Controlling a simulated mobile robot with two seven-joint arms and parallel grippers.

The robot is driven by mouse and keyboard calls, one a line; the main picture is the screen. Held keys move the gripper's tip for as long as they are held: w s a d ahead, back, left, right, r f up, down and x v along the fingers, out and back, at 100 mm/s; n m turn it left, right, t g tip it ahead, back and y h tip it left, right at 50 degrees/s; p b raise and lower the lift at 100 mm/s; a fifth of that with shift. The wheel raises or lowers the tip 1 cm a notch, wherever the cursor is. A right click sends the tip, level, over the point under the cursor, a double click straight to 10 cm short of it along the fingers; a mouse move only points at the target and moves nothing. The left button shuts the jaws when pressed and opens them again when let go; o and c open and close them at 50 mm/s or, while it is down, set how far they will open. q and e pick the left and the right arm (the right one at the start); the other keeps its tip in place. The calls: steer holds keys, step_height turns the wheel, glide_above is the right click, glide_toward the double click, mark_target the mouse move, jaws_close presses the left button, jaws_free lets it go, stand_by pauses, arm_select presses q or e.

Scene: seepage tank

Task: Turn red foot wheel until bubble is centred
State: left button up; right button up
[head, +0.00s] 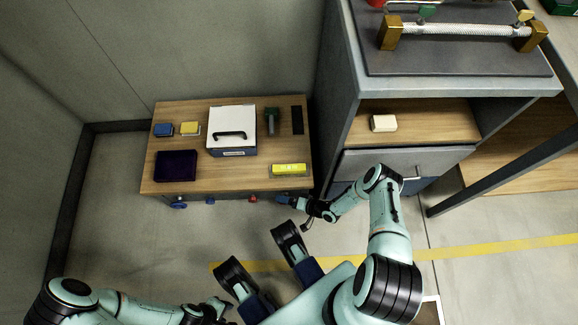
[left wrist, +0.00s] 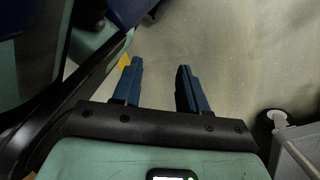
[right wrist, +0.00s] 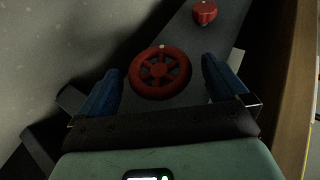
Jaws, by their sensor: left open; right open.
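The red foot wheel (right wrist: 160,72), with spokes and a pale mark on its rim, shows in the right wrist view. It lies between the two spread blue fingers of my right gripper (right wrist: 161,76), with gaps on both sides. In the head view my right gripper (head: 292,203) is at the front right edge of the low wooden table (head: 225,190). A small red part (head: 253,199) shows to its left; I cannot tell whether it is the wheel. A yellow level (head: 290,170) lies on the table; its bubble is too small to read. My left gripper (head: 218,307) is open and empty, low over the floor.
A red knob (right wrist: 204,12) sits beyond the wheel. The table carries a white case (head: 232,125), a dark tray (head: 175,166) and blue and yellow blocks. A blue part (head: 178,202) shows at its front left. A grey cabinet (head: 345,95) stands close on the right.

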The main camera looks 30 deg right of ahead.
arm_select(q)
steer(key=w+r+t+p, duration=0.2)
steer(key=w+r+p, duration=0.1)
steer(key=w, duration=0.4)
steer(key=shift+d+r+m+t+p, duration=0.3)
steer(key=shift+d+r, duration=0.15)
steer(key=shift+r, duration=0.15)
arm_select(e)
steer(key=v, duration=1.3)
arm_select(q)
steer(key=shift+w, duration=0.1)
arm_select(e)
steer(key=shift+s+r, duration=0.1)
